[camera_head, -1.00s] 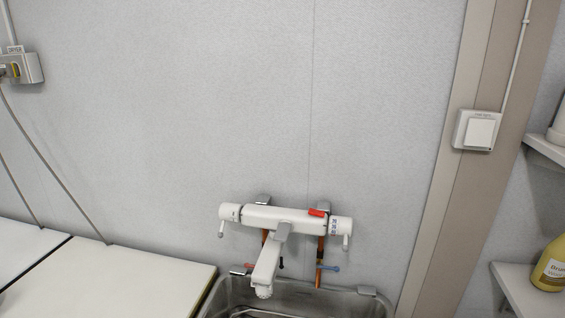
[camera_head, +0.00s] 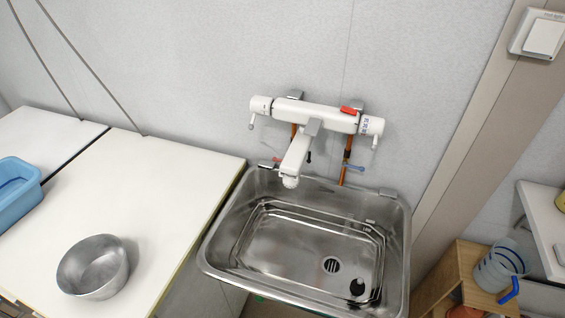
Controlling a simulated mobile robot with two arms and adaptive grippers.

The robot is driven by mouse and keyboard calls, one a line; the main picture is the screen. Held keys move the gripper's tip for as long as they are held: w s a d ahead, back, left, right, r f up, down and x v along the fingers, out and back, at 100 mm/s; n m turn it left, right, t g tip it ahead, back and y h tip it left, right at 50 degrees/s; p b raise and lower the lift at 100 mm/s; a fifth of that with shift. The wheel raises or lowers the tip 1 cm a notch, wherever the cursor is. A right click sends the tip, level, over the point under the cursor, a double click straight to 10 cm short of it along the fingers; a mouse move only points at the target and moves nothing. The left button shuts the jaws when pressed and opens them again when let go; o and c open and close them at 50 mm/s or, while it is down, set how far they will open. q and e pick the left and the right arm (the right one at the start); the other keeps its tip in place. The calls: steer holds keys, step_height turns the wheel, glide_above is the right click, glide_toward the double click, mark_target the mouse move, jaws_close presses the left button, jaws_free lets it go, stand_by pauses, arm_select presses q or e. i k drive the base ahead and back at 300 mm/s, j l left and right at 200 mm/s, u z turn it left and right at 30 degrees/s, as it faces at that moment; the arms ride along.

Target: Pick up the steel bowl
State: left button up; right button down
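The steel bowl (camera_head: 93,267) is a round, grey metal bowl. It sits on the white table (camera_head: 155,185) at the lower left of the head view, near the table's front edge. It looks empty. Neither of my grippers is in the head view, so I cannot see whether they are open or shut.
A steel sink (camera_head: 310,240) under a white mixer tap (camera_head: 315,122) stands right of the table. A blue tub (camera_head: 15,190) is at the left edge. A wooden stool (camera_head: 455,270) and a clear measuring jug (camera_head: 500,265) are at lower right. The table around the bowl is clear.

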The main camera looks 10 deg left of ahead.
mark_target(97, 267)
steer(key=u, duration=1.8)
